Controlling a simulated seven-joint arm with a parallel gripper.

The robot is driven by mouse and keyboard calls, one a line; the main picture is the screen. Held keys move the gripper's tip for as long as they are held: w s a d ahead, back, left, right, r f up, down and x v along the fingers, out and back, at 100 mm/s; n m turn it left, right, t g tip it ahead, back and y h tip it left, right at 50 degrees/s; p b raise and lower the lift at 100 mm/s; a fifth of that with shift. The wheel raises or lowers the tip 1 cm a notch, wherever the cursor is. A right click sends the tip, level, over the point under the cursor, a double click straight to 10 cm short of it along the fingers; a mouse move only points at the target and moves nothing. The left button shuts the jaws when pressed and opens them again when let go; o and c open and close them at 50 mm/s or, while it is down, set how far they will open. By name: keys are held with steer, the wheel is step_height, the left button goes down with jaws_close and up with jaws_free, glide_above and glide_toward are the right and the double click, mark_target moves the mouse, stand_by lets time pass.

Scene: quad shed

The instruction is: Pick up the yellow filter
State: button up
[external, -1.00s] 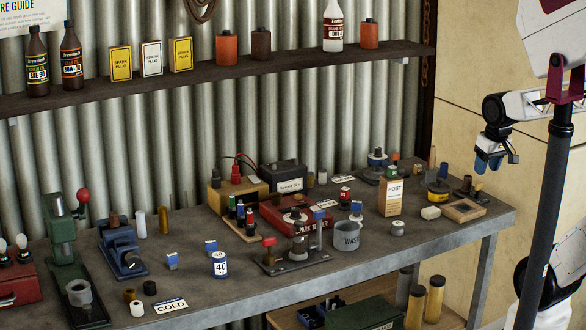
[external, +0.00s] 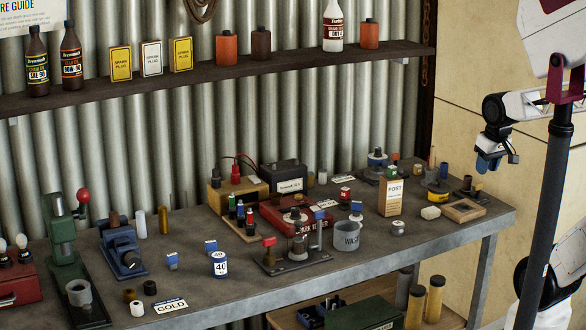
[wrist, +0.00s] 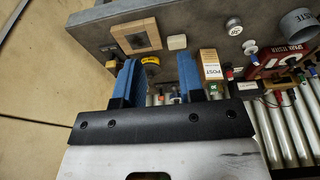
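My gripper (external: 488,162) is raised at the right, apart from the bench things. In the wrist view its two blue fingers (wrist: 160,78) are wide apart, with no held object visible between them.
A POST box (external: 391,196), a wooden frame (external: 464,210) and a pale block (external: 430,212) stand close to the yellow piece. A grey WASTE cup (external: 346,236) is further left. A shelf (external: 250,72) runs along the corrugated wall. A black pole (external: 545,220) stands at the right.

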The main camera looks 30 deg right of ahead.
steer(key=w+a+m+t+y, duration=0.1)
steer(key=w+a+m+y, duration=0.3)
steer(key=w, duration=0.6)
steer(key=w+a+f+m+t+y, duration=0.1)
steer(key=w+a+m+y, duration=0.1)
steer(key=w+a+m, duration=0.6)
steer(key=w+a+m+t+y, duration=0.1)
steer(key=w+a+y, duration=0.2)
steer(key=w, duration=0.8)
steer(key=w+a+f+m+t, duration=0.1)
steer(key=w+f+m+t, duration=0.2)
steer(key=w, duration=0.4)
steer(key=w+a+f+m, duration=0.1)
steer(key=w+f+m, duration=0.2)
steer(key=w+m, duration=0.25)
steer(key=m+t+h, duration=0.1)
steer(key=m+t, duration=0.2)
steer(key=m, duration=0.5)
glide_toward(311, 173)
steer(key=shift+w+a+n, duration=0.2)
steer(key=shift+w+n, duration=0.05)
steer(key=shift+w, duration=0.3)
steer(key=shift+x, duration=1.3)
steer(key=shift+w+a+f, duration=0.1)
steer(key=shift+a, duration=0.05)
steer(key=shift+x, duration=2.4)
